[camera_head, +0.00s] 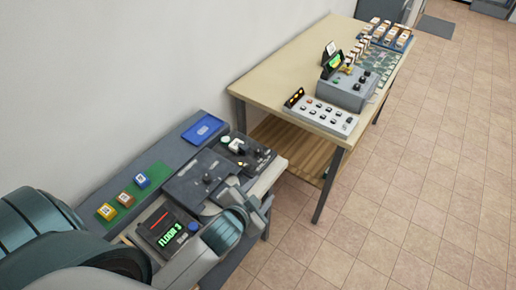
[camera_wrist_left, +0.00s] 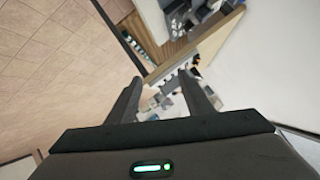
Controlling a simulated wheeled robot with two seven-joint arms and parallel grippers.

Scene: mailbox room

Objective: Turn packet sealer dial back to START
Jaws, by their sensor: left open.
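On the low bench in the head view, a dark panel (camera_head: 187,185) carries a small knob (camera_head: 207,179). Behind it, another dark unit (camera_head: 247,153) has small knobs and a pale green round part (camera_head: 226,141). No readable label shows which one is the packet sealer, and no START mark can be read. My left gripper (camera_head: 236,190) is at the right front side of the dark panel, partly hidden by my own wrist. In the left wrist view my left gripper (camera_wrist_left: 164,82) is open, with nothing seen between its fingers except distant small items. My right gripper is out of view.
A display box reading FLOOR 3 (camera_head: 166,230) stands close to my left arm. Small coloured blocks (camera_head: 124,199) sit on a green strip, and a blue tray (camera_head: 203,128) lies behind. A taller table (camera_head: 280,80) holds a grey button box (camera_head: 320,116).

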